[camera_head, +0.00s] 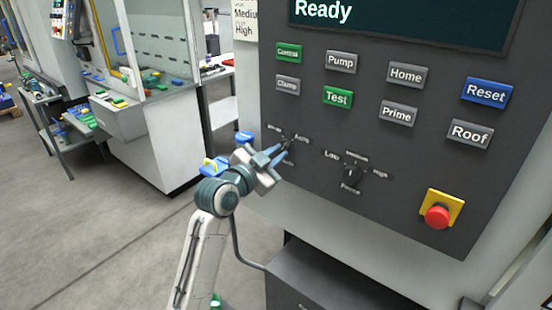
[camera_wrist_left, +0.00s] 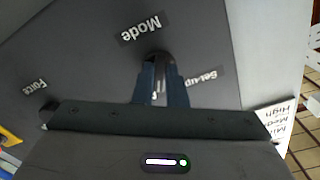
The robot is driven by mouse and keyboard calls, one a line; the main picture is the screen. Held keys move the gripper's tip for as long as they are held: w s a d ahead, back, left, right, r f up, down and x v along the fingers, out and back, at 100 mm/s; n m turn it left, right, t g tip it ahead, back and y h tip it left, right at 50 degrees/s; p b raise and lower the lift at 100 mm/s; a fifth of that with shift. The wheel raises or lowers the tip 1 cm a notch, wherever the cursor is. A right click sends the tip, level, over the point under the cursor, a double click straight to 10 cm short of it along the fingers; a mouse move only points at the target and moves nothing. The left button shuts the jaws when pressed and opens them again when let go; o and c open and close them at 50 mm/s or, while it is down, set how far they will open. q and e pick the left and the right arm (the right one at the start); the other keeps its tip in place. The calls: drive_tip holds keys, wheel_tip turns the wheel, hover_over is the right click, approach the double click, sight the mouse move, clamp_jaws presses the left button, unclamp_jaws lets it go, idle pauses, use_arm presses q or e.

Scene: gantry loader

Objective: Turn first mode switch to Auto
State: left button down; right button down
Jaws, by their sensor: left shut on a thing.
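The first mode switch (camera_head: 288,144) is a small black knob on the dark control panel, left of the force knob. Labels stand around it, with Auto (camera_head: 301,139) at its upper right. My left gripper (camera_head: 281,151) reaches the panel from the lower left, its blue-grey fingers shut on the knob. In the left wrist view the dark knob (camera_wrist_left: 158,56) shows at the tips of the two fingers (camera_wrist_left: 162,78), with the Mode label (camera_wrist_left: 141,29) beside it. The fingers hide part of the knob and labels, so I cannot tell which setting it points to. My right gripper is not in view.
The force knob (camera_head: 352,173) sits right of the mode switch. Above are several push buttons, including green Test (camera_head: 338,97) and blue Reset (camera_head: 486,92). A red emergency button (camera_head: 438,216) is at lower right. The screen (camera_head: 400,18) reads Ready. Open floor lies left.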

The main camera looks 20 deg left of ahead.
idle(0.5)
use_arm(q)
drive_tip(key=c, duration=1.5)
unclamp_jaws()
drive_tip(key=shift+o, duration=0.2)
drive_tip(key=b+v, duration=0.2)
drive_tip(key=v, duration=0.8)
drive_tip(key=shift+s+b, duration=0.3)
drive_tip(key=shift+s, duration=0.05)
drive_tip(key=shift+a, duration=0.15)
